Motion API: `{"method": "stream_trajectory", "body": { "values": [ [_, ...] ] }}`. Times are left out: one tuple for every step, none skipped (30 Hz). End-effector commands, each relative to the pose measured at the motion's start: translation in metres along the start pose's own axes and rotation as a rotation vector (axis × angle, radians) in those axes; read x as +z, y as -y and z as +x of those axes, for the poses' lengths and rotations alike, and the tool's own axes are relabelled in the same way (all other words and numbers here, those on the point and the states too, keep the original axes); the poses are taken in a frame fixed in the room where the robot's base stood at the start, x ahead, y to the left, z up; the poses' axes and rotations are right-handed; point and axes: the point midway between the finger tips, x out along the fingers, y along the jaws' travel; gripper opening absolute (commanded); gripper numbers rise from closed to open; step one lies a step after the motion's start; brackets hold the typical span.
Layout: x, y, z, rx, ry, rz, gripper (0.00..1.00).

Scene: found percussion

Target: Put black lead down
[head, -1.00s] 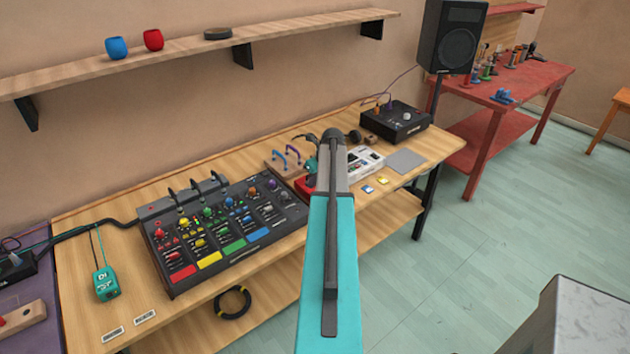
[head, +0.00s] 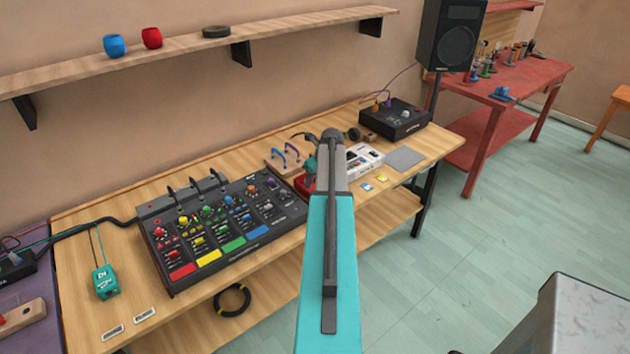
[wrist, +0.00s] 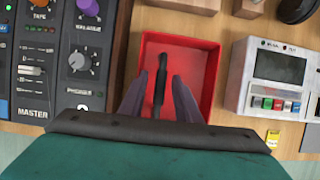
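A red open tray (wrist: 205,60) lies on the bench below my gripper (wrist: 159,80) in the wrist view. A slim black piece, which looks like the black lead (wrist: 161,72), is upright in the picture between my two fingers. A gap shows on each side of it, so the fingers are apart and not closed on it. I cannot tell whether it rests on the tray floor. In the head view my arm hides the gripper and most of the red tray (head: 303,184).
A black mixer (head: 225,230) with coloured knobs stands left of the tray. A white device (wrist: 280,75) with a screen is right of it. A wooden block with looped leads (head: 284,160) is behind. A grey pad (head: 404,159) lies at the bench's right.

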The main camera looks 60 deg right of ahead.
Motion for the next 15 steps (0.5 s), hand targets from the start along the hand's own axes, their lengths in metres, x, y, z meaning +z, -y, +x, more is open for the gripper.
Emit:
{"method": "stream_trajectory", "body": {
  "values": [
    [0.001, 0.000, -0.001, 0.000, 0.000, 0.000, 0.30],
    [0.001, 0.000, -0.002, 0.000, 0.000, 0.000, 0.30],
    [0.001, 0.000, -0.003, 0.000, 0.000, 0.000, 0.30],
    [0.001, 0.000, -0.004, 0.000, 0.001, 0.000, 0.30],
    [0.001, 0.000, -0.006, 0.000, 0.001, 0.000, 0.30],
    [0.001, 0.000, -0.008, 0.000, 0.001, 0.000, 0.30],
    [0.001, 0.000, -0.010, 0.000, 0.000, 0.000, 0.30],
    [0.000, -0.001, -0.012, 0.000, 0.000, 0.000, 0.30],
    [0.000, -0.001, -0.016, 0.000, 0.000, 0.000, 0.30],
    [0.000, -0.001, -0.019, -0.001, 0.001, -0.001, 0.30],
    [0.001, -0.001, -0.022, -0.001, 0.002, -0.001, 0.30],
    [0.001, -0.001, -0.027, -0.001, 0.002, -0.001, 0.30],
    [0.000, -0.001, -0.030, -0.001, 0.001, -0.001, 0.30],
    [0.000, -0.001, -0.034, -0.001, 0.001, -0.001, 0.30],
    [0.001, -0.001, -0.038, -0.001, 0.001, -0.001, 0.30]
  ]
}}
